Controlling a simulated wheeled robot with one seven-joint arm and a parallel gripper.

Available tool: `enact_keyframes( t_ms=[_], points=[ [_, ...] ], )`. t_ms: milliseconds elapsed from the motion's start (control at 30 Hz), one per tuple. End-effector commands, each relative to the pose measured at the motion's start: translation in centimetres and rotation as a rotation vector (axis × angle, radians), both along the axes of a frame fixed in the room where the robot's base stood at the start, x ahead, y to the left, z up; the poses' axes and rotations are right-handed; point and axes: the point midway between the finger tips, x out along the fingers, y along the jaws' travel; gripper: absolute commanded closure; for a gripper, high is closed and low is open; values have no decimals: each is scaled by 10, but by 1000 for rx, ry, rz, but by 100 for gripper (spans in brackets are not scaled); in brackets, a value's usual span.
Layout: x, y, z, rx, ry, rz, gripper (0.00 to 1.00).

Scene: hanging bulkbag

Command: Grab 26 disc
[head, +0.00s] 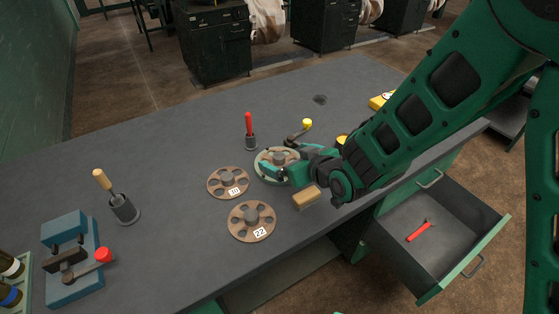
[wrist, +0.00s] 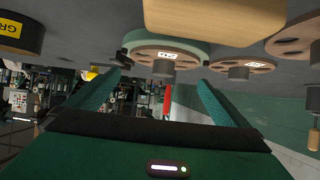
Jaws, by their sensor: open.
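A brown spoked disc (head: 272,155) with a grey hub sits on a round pale-green base at the middle of the bench. My gripper partly covers it in the head view, and I cannot read its number there. It also shows in the wrist view (wrist: 186,54), ahead of the fingers, with a white label too small to read. My gripper (head: 273,172) is over this disc's near side in the head view. In the wrist view its two teal fingers (wrist: 157,80) are spread, with the hub between and beyond them. Nothing is held.
A disc marked 30 (head: 215,185) and a disc marked 22 (head: 238,227) lie close by. A wooden block (head: 307,196) is just in front of my gripper. A red-handled tool (head: 249,125) stands behind. An open drawer (head: 450,225) juts out right.

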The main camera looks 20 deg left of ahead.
Motion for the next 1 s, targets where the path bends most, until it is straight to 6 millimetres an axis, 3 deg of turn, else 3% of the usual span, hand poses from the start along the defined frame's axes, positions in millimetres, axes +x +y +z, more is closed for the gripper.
enact_keyframes(
  t_ms=[300,633,833,1000],
  points=[
    [19,27,-21,-1,1,0,0],
    [23,31,-23,1,1,0,0],
    [22,31,-23,0,0,-1,45],
    [23,31,-22,2,-1,-1,48]
  ],
)
